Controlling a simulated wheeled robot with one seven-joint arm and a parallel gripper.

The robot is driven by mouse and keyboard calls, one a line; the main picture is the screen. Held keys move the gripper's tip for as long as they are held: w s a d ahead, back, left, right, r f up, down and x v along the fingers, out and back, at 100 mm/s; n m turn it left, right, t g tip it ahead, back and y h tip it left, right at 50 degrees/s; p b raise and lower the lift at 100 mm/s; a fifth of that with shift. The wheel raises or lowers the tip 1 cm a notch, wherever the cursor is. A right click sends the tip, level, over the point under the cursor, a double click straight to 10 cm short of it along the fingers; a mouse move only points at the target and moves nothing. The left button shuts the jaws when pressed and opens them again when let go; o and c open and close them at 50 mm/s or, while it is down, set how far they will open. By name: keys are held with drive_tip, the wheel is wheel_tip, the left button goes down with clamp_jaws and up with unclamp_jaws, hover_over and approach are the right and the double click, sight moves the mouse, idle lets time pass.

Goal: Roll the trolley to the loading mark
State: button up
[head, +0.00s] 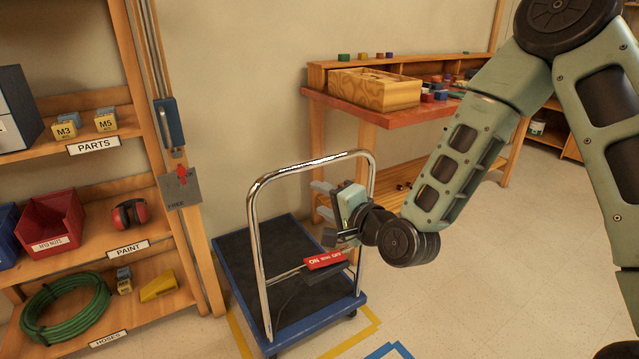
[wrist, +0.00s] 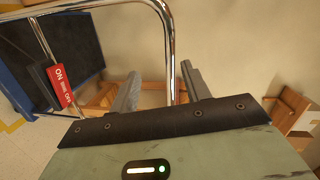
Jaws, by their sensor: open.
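The trolley has a dark deck with a blue rim (head: 318,318) and a chrome hoop handle (head: 257,230). A red ON/OFF label (head: 325,259) sits on its lower crossbar; the label also shows in the wrist view (wrist: 62,85). My gripper (head: 322,200) is open beside the right post of the handle. In the wrist view my gripper (wrist: 160,85) shows its two fingers apart, with the chrome post (wrist: 169,60) appearing between them; contact cannot be told. A yellow floor outline (head: 240,335) runs around the trolley's near end. A blue floor outline (head: 388,351) is partly cut off at the bottom edge.
A shelf unit (head: 95,194) with bins and a green hose stands close on the left. A red-topped workbench (head: 390,111) with a wooden box (head: 374,92) stands behind the trolley. The floor (head: 480,270) to the right is clear apart from my arm above it.

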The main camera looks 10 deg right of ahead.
sight(303, 170)
drive_tip(key=w+m, duration=0.1)
drive_tip(key=w, duration=0.4)
drive_tip(key=w+a+m+t+b, duration=0.1)
drive_tip(key=w, duration=0.5)
drive_tip(key=w+m+t+h, duration=0.1)
drive_tip(key=w, duration=0.4)
drive_tip(key=shift+w+a+f, duration=0.15)
drive_tip(key=shift+w+a, duration=0.25)
clamp_jaws()
drive_tip(key=shift+s+f, duration=0.1)
drive_tip(key=shift+f, duration=0.05)
idle(0.5)
